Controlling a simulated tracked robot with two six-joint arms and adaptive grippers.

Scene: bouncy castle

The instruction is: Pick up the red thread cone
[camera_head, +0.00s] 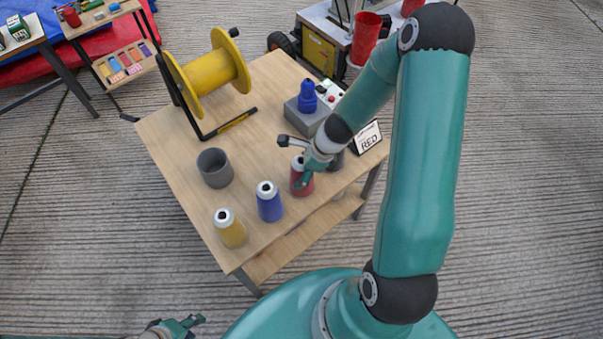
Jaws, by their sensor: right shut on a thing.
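The red thread cone (301,187) stands upright near the front right part of the wooden table, to the right of the other cones. My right gripper (302,173) reaches down over it and is shut on it, with a teal finger against its side. The gripper and wrist hide part of the cone. I cannot tell whether its base is clear of the table. A sign (367,137) reading "RED" stands behind my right wrist. My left gripper (189,325) is at the bottom edge, away from the table and partly cut off; its opening is unclear.
A blue cone (269,205) and a yellow cone (231,232) stand to the left along the front edge. A grey cup (215,168), a large yellow spool (211,73) on a stand and a grey box (307,115) bearing a blue cone also occupy the table (244,150). Its centre is clear.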

